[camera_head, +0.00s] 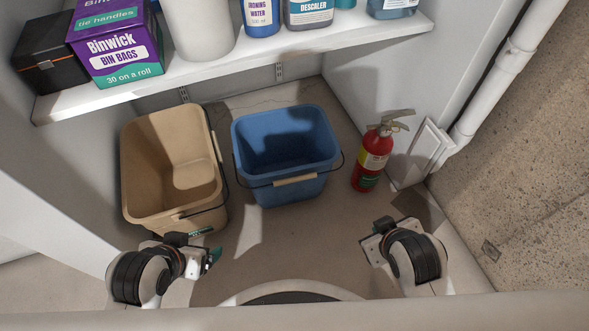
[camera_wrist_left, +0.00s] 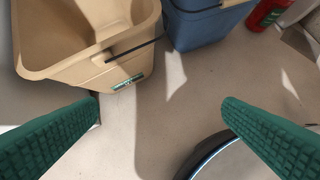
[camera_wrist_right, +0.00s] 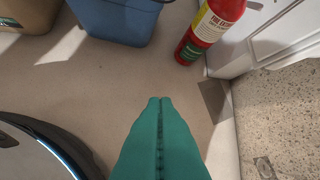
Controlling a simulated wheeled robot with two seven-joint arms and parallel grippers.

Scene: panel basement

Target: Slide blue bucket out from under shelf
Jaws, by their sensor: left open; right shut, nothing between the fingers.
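The blue bucket (camera_head: 265,182) stands upright on the floor under the white shelf (camera_head: 300,40), between a tan bucket and a fire extinguisher. Its wire handle with a pale grip (camera_head: 294,180) hangs down at its front. Its lower front shows in the left wrist view (camera_wrist_left: 205,32) and the right wrist view (camera_wrist_right: 118,22). My left gripper (camera_head: 212,257) is open and empty, in front of the tan bucket; its green fingers are spread wide in the left wrist view (camera_wrist_left: 160,112). My right gripper (camera_head: 372,240) is shut and empty, in front of the extinguisher, its fingers together (camera_wrist_right: 160,102). Neither touches the blue bucket.
The tan bucket (camera_head: 150,215) stands left of the blue one, close beside it. The red fire extinguisher (camera_head: 372,160) stands right, near a white wall panel (camera_head: 424,152). A box of bin bags (camera_head: 115,45) and bottles stand on the shelf. Floor before the blue bucket is clear.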

